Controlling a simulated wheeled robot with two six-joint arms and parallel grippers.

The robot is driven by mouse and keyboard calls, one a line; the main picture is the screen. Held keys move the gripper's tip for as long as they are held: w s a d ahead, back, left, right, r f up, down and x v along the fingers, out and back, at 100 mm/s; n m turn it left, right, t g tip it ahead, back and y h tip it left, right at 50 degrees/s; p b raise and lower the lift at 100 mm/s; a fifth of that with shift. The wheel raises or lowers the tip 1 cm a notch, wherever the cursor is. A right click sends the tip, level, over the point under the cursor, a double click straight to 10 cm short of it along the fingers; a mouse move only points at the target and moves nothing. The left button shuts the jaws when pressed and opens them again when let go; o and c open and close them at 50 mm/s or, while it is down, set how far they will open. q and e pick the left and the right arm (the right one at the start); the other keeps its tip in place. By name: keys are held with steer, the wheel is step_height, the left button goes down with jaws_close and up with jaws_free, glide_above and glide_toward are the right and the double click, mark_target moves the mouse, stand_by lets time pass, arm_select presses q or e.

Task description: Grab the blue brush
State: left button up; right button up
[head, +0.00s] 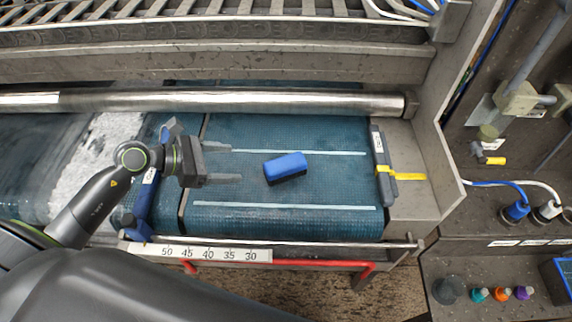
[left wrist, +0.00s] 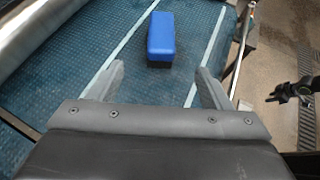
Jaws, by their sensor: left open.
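The blue brush (head: 286,164) lies on the dark teal belt (head: 240,135), between two white lines, with its blue back up and dark bristles below. My left gripper (head: 238,165) is open and empty to the left of the brush, its fingers pointing toward it. In the left wrist view the brush (left wrist: 160,38) lies ahead of the two spread fingers (left wrist: 158,85), apart from them and roughly between their lines.
A metal roller (head: 250,102) runs behind the belt. A grey side guide with a yellow strap (head: 382,165) stands right of the brush. A numbered scale (head: 205,253) and red bar (head: 320,264) line the front edge. The belt around the brush is clear.

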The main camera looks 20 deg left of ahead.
arm_select(q)
steer(key=b, duration=0.3)
glide_toward(282, 163)
steer(key=x, duration=0.5)
steer(key=shift+a+f, duration=0.15)
steer(key=shift+f, duration=0.35)
steer(key=shift+w+d+f, duration=0.2)
steer(key=shift+w+d, duration=0.15)
steer(key=shift+d, duration=0.15)
steer(key=x, duration=0.1)
steer(key=b+x, duration=0.1)
steer(key=x, duration=0.2)
steer(key=shift+w+d+r, duration=0.1)
steer(key=shift+w+d, duration=0.15)
steer(key=shift+d, duration=0.15)
steer(key=shift+s+a, duration=0.1)
steer(key=shift+c, duration=0.6)
steer(key=c, duration=1)
steer(key=shift+r, duration=0.1)
